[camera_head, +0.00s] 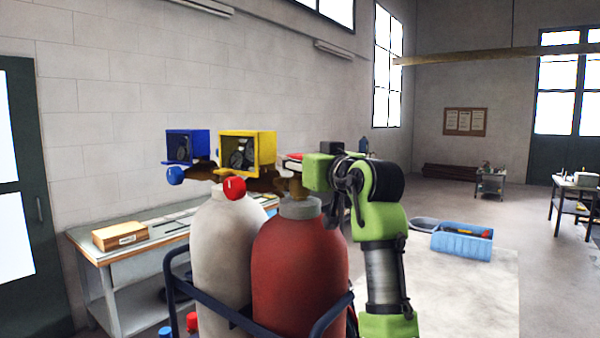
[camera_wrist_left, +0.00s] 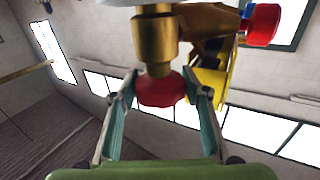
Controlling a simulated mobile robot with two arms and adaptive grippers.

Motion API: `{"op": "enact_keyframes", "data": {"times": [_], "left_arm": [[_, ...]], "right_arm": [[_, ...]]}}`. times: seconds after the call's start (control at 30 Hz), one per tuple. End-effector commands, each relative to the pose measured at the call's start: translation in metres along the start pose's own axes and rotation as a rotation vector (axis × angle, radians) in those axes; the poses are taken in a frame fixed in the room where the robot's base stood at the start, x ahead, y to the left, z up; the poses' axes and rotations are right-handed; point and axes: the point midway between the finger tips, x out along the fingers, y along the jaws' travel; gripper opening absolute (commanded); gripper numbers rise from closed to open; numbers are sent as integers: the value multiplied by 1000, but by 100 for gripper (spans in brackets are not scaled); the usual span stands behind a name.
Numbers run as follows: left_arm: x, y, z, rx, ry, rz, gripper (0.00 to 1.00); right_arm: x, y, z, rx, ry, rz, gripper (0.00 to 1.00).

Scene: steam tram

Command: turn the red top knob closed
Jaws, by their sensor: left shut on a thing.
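The red top knob (camera_wrist_left: 160,89) sits on the end of a brass valve stem (camera_wrist_left: 155,40) in the left wrist view. My left gripper (camera_wrist_left: 167,84) has a finger on either side of this knob and is shut on it. In the head view my left gripper (camera_head: 297,170) is at the brass valve above the red-brown cylinder (camera_head: 300,255), and only a sliver of red shows there. The gripper body hides most of the knob in that view. My right gripper is not in view.
A white cylinder (camera_head: 220,250) stands beside the red-brown one in a dark blue frame (camera_head: 170,290). Yellow (camera_head: 262,148) and blue (camera_head: 187,146) gauge boxes, another red knob (camera_head: 235,188) and a blue knob (camera_head: 175,175) are close by. A workbench (camera_head: 125,250) stands behind.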

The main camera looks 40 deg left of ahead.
Motion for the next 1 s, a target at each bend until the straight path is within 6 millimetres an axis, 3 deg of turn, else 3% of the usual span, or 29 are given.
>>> {"op": "enact_keyframes", "data": {"times": [0.1, 0.7, 1.0], "left_arm": [[0, -3, 2, -11, 4, 108, 21], [2, -4, 1, -3, 3, 654, 21], [1, -2, 1, 0, 1, 840, 21]], "right_arm": [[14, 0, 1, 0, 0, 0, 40], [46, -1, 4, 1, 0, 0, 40], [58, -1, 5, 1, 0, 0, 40]]}}
